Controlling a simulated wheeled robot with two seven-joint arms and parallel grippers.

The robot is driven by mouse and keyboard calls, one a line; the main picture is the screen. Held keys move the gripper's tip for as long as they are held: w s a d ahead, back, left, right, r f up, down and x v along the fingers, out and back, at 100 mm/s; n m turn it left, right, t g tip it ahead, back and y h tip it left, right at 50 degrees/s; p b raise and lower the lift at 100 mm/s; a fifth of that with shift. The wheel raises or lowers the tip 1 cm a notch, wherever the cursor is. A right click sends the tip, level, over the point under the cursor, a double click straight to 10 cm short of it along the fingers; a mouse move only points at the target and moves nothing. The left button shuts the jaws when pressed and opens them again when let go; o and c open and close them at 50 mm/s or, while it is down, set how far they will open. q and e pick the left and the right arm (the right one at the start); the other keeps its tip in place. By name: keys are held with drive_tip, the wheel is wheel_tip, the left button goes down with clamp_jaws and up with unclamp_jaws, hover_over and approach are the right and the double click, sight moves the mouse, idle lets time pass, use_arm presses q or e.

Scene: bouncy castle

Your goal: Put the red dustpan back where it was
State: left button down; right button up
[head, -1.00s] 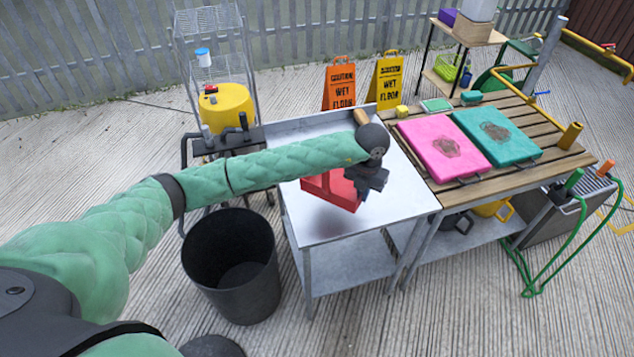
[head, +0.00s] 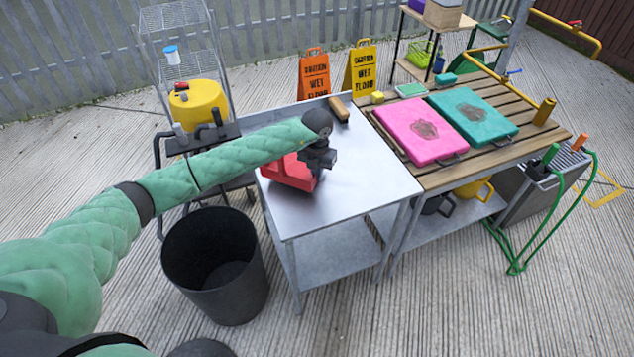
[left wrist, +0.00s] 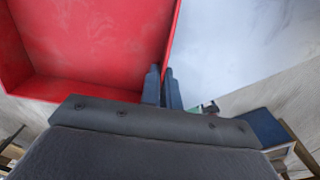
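The red dustpan (head: 286,172) is over the left part of the steel table (head: 375,180). My left gripper (head: 318,172) is at its right side, partly hiding it. In the left wrist view the dustpan (left wrist: 90,40) fills the upper left, and its thin side wall runs down between the two close-set fingers (left wrist: 163,88). The gripper is shut on that wall. The dustpan is at or just above the table top; I cannot tell whether it touches. My right gripper is not in view.
A wooden-backed brush (head: 340,108) lies at the table's back edge. A black bin (head: 215,265) stands at the front left. A slatted wooden bench (head: 480,160) with pink (head: 420,130) and teal (head: 473,115) pads adjoins on the right. The table's front right is clear.

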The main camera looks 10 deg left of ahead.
use_arm(q)
wheel_tip(320, 180, down, 3)
drive_tip(key=shift+d+r+b, duration=0.1)
drive_tip(key=shift+r+b, duration=0.05)
drive_tip(key=shift+b, duration=0.2)
drive_tip(key=shift+f, duration=0.4)
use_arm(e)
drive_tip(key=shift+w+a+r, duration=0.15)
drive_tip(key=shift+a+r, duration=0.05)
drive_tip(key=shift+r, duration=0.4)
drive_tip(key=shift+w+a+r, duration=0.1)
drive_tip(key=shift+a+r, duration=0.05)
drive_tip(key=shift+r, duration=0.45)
use_arm(q)
drive_tip(key=shift+f, duration=0.15)
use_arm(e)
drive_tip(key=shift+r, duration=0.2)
use_arm(q)
drive_tip(key=c, duration=1.6)
unclamp_jaws()
drive_tip(key=shift+c, duration=0.2)
